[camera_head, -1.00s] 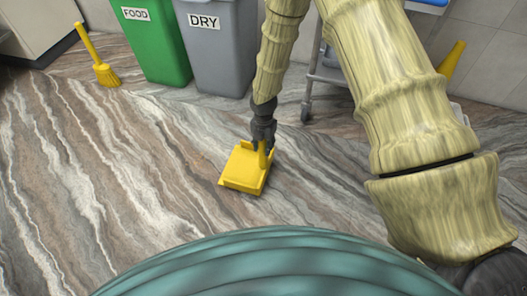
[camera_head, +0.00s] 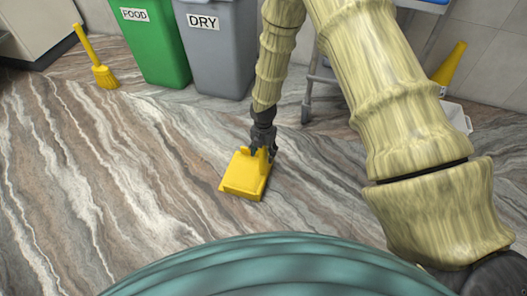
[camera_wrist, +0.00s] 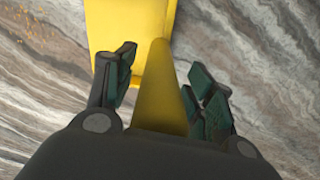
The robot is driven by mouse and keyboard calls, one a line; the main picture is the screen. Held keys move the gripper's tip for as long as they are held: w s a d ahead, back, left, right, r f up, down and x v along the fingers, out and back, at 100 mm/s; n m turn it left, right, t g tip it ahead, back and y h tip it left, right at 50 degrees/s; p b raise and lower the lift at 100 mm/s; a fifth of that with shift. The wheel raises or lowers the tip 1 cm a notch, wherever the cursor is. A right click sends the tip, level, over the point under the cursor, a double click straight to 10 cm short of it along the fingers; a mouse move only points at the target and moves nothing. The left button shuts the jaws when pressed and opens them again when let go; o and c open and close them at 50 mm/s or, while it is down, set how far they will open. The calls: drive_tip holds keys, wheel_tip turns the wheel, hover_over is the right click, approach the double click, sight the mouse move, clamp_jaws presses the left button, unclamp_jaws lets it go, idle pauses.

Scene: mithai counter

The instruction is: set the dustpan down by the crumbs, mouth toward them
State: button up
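The yellow dustpan (camera_head: 242,178) appears to lie flat on the floor in front of me. In the wrist view, its pan (camera_wrist: 120,25) extends up the picture, away from my gripper, and its handle (camera_wrist: 158,85) points back toward me. Small orange crumbs (camera_wrist: 33,24) lie on the floor to the left of the pan in the wrist view; I cannot make them out in the head view. My gripper (camera_head: 262,155) is at the handle. Its fingers are spread, one on each side of the handle, with gaps visible in the wrist view.
A green FOOD bin (camera_head: 154,45) and a grey DRY bin (camera_head: 216,55) stand behind. A yellow brush (camera_head: 103,73) stands at the far left. A wheeled trolley (camera_head: 317,85), a yellow cone (camera_head: 450,64) and a white container (camera_head: 457,116) are at right.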

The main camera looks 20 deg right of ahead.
wheel_tip(320, 180, up, 12)
drive_tip(key=p, duration=0.5)
drive_tip(key=shift+r+p, duration=0.15)
drive_tip(key=shift+p, duration=0.15)
idle(1.5)
